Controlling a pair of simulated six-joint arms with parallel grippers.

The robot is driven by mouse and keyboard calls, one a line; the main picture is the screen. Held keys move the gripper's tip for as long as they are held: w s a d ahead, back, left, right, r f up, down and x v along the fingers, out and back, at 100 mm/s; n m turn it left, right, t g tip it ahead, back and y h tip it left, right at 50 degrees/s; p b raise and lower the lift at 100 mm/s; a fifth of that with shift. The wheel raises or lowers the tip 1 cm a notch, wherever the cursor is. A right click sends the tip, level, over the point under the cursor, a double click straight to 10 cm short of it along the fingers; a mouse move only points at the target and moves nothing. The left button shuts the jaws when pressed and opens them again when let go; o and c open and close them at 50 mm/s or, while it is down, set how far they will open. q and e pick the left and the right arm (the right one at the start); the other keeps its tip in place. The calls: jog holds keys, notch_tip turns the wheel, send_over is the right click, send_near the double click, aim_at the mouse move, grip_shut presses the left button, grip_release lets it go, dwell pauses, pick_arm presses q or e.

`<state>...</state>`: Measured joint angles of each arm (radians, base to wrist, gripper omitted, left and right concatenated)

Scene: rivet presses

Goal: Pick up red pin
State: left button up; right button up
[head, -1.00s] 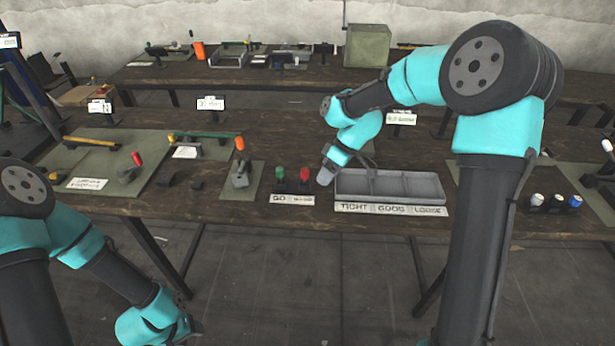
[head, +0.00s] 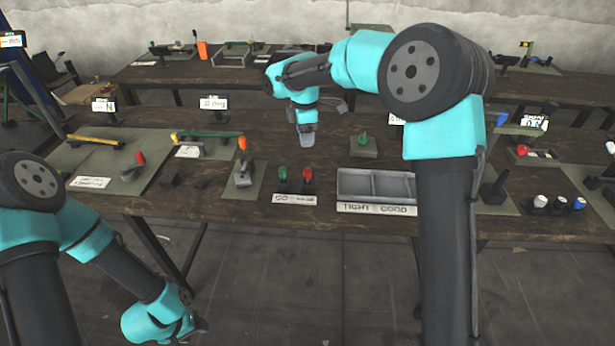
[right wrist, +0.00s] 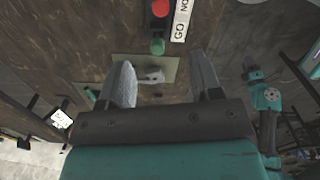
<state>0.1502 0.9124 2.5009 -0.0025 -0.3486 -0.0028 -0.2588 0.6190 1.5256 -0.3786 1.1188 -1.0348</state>
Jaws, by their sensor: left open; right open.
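A red-topped pin (head: 307,175) stands upright beside a green-topped pin (head: 282,173) behind a small GO label plate. The red top (right wrist: 160,8) also shows at the top edge of the right wrist view, with the green top (right wrist: 157,46) below it. My right gripper (head: 306,139) hangs above the table, behind the red pin in the head view, apart from it. Its fingers (right wrist: 165,78) are open and empty. My left gripper (head: 200,325) is low at the bottom left, off the table's front edge, open, its fingers barely visible.
A grey divided tray (head: 375,184) labelled TIGHT and GOOD lies right of the pins, partly hidden by my right arm. Left of them, a grey block with an orange handle (head: 242,144) stands on a green mat. White and blue capped pieces (head: 558,202) stand at right.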

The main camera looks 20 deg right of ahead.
aim_at(307, 170)
notch_tip(307, 170, down, 11)
jog(key=shift+f, duration=0.15)
dwell(0.4)
jog(key=shift+s+d+f, duration=0.1)
jog(key=shift+d+f, duration=0.05)
jog(key=shift+f, duration=1.15)
jog(key=shift+d+f, duration=0.15)
jog(key=shift+f, duration=1.15)
jog(key=c, duration=1)
